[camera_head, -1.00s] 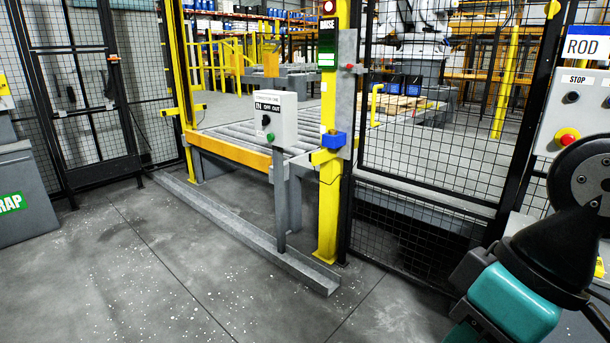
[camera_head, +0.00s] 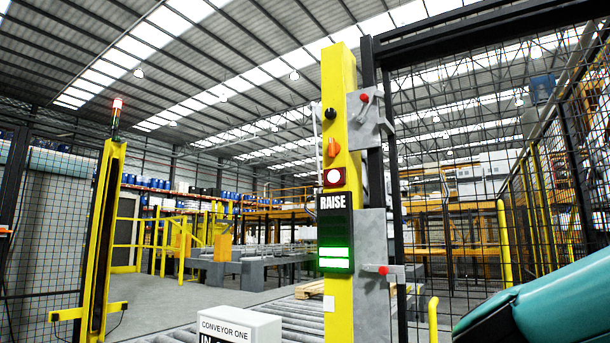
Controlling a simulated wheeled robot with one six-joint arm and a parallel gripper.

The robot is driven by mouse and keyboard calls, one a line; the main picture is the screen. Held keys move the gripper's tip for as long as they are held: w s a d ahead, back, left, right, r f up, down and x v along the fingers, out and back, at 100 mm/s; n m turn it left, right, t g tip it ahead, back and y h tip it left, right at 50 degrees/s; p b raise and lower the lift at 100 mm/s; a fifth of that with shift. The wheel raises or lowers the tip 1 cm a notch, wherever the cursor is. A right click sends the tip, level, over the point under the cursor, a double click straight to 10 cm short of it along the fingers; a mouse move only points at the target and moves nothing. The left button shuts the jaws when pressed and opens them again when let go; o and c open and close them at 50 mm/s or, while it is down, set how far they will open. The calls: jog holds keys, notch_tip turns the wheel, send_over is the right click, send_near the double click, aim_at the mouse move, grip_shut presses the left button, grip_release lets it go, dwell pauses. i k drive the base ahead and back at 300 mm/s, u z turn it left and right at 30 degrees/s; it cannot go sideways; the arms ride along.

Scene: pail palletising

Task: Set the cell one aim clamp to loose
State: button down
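A yellow post (camera_head: 340,90) stands in the middle of the view. On its upper part are a black knob (camera_head: 330,114), an orange knob (camera_head: 332,148) and a round white-and-red lamp or button (camera_head: 334,177). Below hangs a black panel (camera_head: 334,232) reading "RAISE", with lit green bars low on it. Beside the post, grey plates carry an upper red-tipped handle (camera_head: 365,98) and a lower red-tipped handle (camera_head: 383,270). No label here tells me which is the aim clamp, nor its setting. My gripper is out of view; only my teal arm link shows at lower right.
A box marked "CONVEYOR ONE" (camera_head: 240,325) stands in front of the roller conveyor (camera_head: 297,309) at the bottom. Black mesh fencing (camera_head: 460,200) fills the right side. A second yellow post (camera_head: 103,240) with a red-lit beacon stands at left.

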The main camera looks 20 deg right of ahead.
aim_at(334, 147)
jog(key=z, duration=0.05)
jog(key=i, duration=1)
jog(key=z, duration=0.05)
